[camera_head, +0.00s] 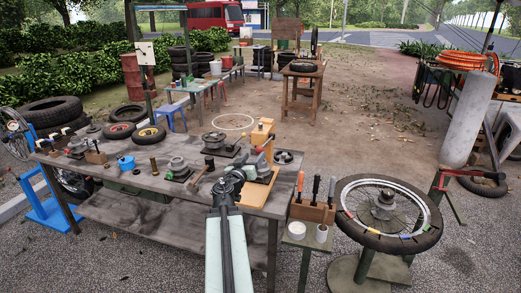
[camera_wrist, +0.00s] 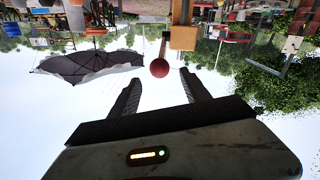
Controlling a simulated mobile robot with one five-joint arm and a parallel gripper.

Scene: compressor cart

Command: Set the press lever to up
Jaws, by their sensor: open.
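The orange press (camera_head: 262,132) stands on a wooden base at the right end of the workbench. In the wrist view, which is upside down, its orange body (camera_wrist: 184,38) is at the top. A thin lever with a round red knob (camera_wrist: 160,68) extends from beside it. My gripper (camera_wrist: 160,74) is open, and the knob appears between its fingertips in the picture; I cannot tell whether it touches. In the head view, my gripper (camera_head: 230,178) is in front and left of the press. The lever is small there and its angle is unclear.
A tool block (camera_head: 312,211) with screwdrivers stands right of my arm. A wheel (camera_head: 352,222) on a stand is further right. Open ground lies behind the bench.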

